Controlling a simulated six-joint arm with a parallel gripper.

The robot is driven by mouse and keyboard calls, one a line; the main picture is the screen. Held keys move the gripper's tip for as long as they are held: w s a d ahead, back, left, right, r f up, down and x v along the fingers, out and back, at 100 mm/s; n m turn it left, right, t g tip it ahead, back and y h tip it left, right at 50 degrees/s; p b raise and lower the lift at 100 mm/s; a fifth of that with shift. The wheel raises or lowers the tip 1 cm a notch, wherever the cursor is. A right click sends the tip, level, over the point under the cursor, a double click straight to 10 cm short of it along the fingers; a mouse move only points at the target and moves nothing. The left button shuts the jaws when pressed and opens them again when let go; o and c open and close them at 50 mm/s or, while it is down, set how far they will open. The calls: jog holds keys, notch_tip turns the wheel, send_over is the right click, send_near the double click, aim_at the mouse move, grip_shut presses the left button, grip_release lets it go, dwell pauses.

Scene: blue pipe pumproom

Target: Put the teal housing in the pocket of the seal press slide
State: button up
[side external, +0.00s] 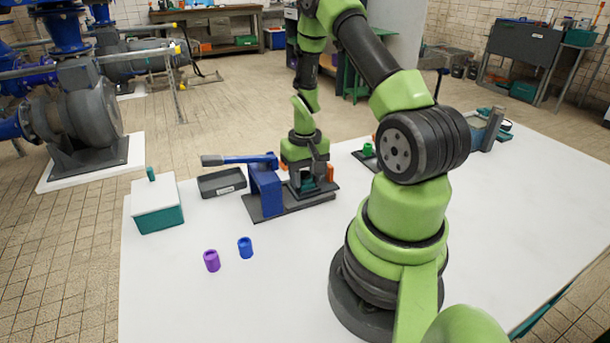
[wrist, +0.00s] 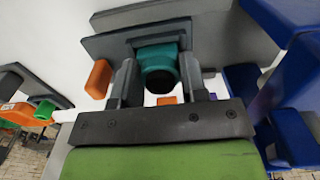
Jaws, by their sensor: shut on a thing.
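My gripper (wrist: 158,80) is shut on the teal housing (wrist: 158,50), with one grey finger on each side of it in the wrist view. The housing shows a round dark bore, and the grey plates of the press slide (wrist: 110,20) lie just beyond it. In the side view my gripper (side external: 305,178) is low over the slide (side external: 322,194), and only a little teal shows between the fingers. I cannot tell whether the housing is seated in the pocket, which is hidden. The blue seal press (side external: 264,190) with its lever stands left of the gripper; its blue parts also show in the wrist view (wrist: 285,90).
A purple cylinder (side external: 212,261) and a blue cylinder (side external: 245,248) stand in front of the press. A dark tray (side external: 221,183) and a white-lidded teal box (side external: 158,210) are to the left. A green part (side external: 368,150) stands right of the gripper. The front left table is mostly clear.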

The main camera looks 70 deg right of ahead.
aim_at(305, 173)
jog(key=shift+f, duration=0.3)
jog(key=o, duration=0.9)
jog(key=shift+o, duration=0.8)
jog(key=shift+r, duration=0.35)
notch_tip(305, 173, up, 12)
jog(key=f, duration=0.1)
jog(key=w+a+r+n+t, duration=0.2)
jog(key=a+r+t, duration=0.1)
jog(key=a+r, duration=0.75)
jog(key=s+a+r+n+t+y, duration=0.1)
jog(key=s+a+r+t, duration=0.1)
jog(key=a, duration=0.4)
jog(key=s+a+r+n+t+y, duration=0.1)
jog(key=s+a+r+n+t, duration=0.1)
jog(key=s+a+r, duration=0.3)
jog(key=shift+s+a, duration=0.55)
jog(key=shift+a, duration=0.3)
